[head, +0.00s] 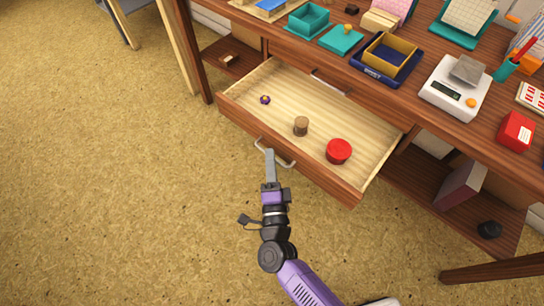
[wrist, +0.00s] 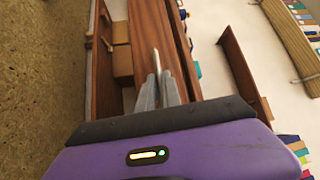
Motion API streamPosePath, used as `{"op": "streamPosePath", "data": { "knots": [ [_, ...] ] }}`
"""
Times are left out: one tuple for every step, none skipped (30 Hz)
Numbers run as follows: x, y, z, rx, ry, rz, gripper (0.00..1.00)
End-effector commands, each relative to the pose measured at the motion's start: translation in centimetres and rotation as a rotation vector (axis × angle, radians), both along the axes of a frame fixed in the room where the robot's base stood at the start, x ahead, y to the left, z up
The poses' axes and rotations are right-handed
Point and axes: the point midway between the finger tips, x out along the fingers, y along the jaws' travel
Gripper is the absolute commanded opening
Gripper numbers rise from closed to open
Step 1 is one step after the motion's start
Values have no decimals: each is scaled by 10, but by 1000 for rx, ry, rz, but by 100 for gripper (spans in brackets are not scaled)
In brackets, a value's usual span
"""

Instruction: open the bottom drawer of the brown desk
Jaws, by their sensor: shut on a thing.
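The brown desk (head: 465,140) fills the upper right of the head view. Its lower drawer (head: 325,182) is pulled well out, and its pale wooden inside shows. My gripper (head: 269,155) is shut on the metal handle (head: 288,164) at the middle of the drawer front. In the wrist view my gripper fingers (wrist: 159,88) close around the light bar of the handle (wrist: 156,60), against the brown drawer front (wrist: 153,22). Another handle (head: 328,83) shows above and behind the open drawer, on a drawer front that looks shut.
The open drawer holds a red round tin (head: 338,151), a brown spool-like thing (head: 301,126) and a small purple thing (head: 265,100). On the desktop are a navy tray (head: 360,72), a scale (head: 455,88) and a red box (head: 516,131). The floor (head: 120,170) at left is clear.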

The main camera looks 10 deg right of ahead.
Motion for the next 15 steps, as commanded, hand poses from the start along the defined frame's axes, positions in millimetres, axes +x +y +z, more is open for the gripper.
{"op": "streamPosePath", "data": {
  "knots": [
    [-1, -1, -2, 1, 4, -2, 0],
    [-1, -1, -2, 1, 4, -2, 0],
    [0, -1, -2, 1, 4, -2, 11],
    [0, -1, -2, 1, 4, -2, 17],
    [0, -1, -2, 1, 4, -2, 23],
    [0, -1, -2, 1, 3, -1, 30],
    [0, -1, -2, 0, 3, 0, 31],
    [0, -1, -1, 0, 3, 0, 31],
    [0, -1, -1, 0, 2, 0, 31],
    [0, -1, -1, 0, 2, 0, 31],
    [0, -1, -1, 0, 2, 0, 31],
    [0, -1, -1, 0, 2, 0, 31],
    [0, -1, -1, 0, 2, 0, 31],
    [0, -1, -1, 0, 1, 0, 31],
    [0, 0, -1, 0, 1, 0, 31]
  ]
}}
